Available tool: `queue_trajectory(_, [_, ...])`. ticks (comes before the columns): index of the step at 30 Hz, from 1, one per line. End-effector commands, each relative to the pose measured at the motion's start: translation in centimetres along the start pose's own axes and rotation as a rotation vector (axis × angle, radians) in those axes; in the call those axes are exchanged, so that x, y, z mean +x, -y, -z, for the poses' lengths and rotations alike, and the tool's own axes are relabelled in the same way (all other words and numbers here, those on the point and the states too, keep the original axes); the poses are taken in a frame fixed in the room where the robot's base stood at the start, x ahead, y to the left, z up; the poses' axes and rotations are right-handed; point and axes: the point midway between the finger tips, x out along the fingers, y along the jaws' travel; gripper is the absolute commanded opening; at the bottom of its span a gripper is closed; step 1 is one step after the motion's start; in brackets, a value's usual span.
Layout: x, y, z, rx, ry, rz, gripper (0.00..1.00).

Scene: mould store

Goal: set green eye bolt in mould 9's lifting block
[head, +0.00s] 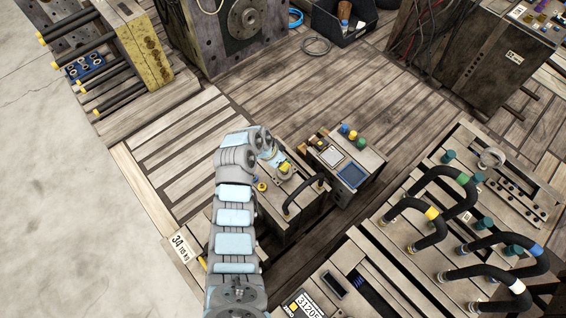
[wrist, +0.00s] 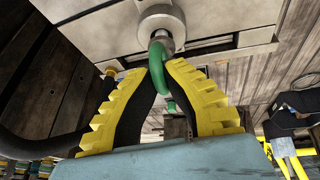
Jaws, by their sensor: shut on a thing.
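My gripper (wrist: 158,72) has yellow ribbed fingers with black pads, and they are shut on the green eye bolt (wrist: 159,52). Part of the bolt's green ring also shows behind the fingers. The bolt's shank end is at the round grey boss (wrist: 148,19) of a lifting block; I cannot tell whether it is inside the hole or just in front. In the head view, my gripper (head: 284,166) is over a wooden-toned mould (head: 285,209) with a black hose on top. The bolt is too small to make out there, and no number 9 is readable.
Beside this mould, to the right, stands a box (head: 352,176) with blue, yellow and green knobs. Large moulds with black hoses (head: 430,192) fill the lower right. A yellow-faced block (head: 144,52) stands upper left. The slatted floor (head: 300,85) behind is mostly clear.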

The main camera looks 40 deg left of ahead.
Motion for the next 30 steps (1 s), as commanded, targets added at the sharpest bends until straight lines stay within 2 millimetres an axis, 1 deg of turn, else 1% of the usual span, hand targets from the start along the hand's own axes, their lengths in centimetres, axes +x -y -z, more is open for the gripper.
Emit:
queue_trajectory(13, [0.2,0.08,-0.04,0.0,-0.001,0.001,0.0])
queue_trajectory(14, [0.2,0.09,-0.04,0.0,-0.001,0.001,0.17])
queue_trajectory(15, [0.2,0.09,-0.04,0.0,-0.001,0.001,0.29])
queue_trajectory(16, [0.2,0.08,-0.05,0.0,-0.001,0.001,0.37])
queue_trajectory(26, [0.15,0.07,-0.1,0.0,0.0,0.001,0.37])
queue_trajectory(30, [-0.62,0.12,-0.03,0.001,-0.002,0.002,0.37])
